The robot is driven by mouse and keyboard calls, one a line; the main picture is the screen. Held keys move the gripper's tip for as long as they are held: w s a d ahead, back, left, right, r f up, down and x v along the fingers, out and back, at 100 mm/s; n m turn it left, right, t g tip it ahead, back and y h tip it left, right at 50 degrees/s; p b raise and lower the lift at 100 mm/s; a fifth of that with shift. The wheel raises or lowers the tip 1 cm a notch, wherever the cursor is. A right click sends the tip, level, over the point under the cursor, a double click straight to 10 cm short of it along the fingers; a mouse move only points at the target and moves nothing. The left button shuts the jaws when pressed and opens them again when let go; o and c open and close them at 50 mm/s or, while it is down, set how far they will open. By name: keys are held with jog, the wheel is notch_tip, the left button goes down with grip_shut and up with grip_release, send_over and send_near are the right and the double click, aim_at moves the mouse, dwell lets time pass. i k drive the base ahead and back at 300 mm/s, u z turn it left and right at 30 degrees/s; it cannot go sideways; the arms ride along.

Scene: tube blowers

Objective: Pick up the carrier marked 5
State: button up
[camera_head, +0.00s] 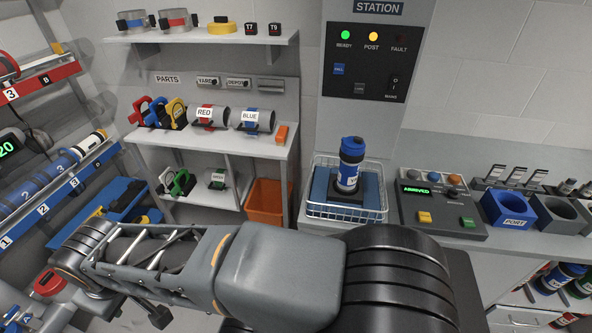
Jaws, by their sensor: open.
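I cannot read a 5 on any carrier from here. One carrier with a blue cap and blue bands (350,165) stands upright in a wire basket (347,208) on the counter; its white label is too small to read. More carriers with blue and dark caps (565,280) lie on the shelf at the lower right, partly cut off by the frame. Blue tubular carriers (58,172) lie along the sloped rack at the left, and no 5 can be made out on them. My arm stretches across the foreground to the left. I cannot make out my gripper's jaws.
A console (440,205) with a green display and a blue holder marked PORT (508,208) stand right of the basket. The station panel (372,62) shows lit green and yellow lamps. A parts shelf (215,150) and orange bin (268,203) stand behind my arm.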

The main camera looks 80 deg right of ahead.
aim_at(346, 184)
jog(key=i, duration=0.75)
jog(key=z, duration=3.6)
jog(key=i, duration=0.5)
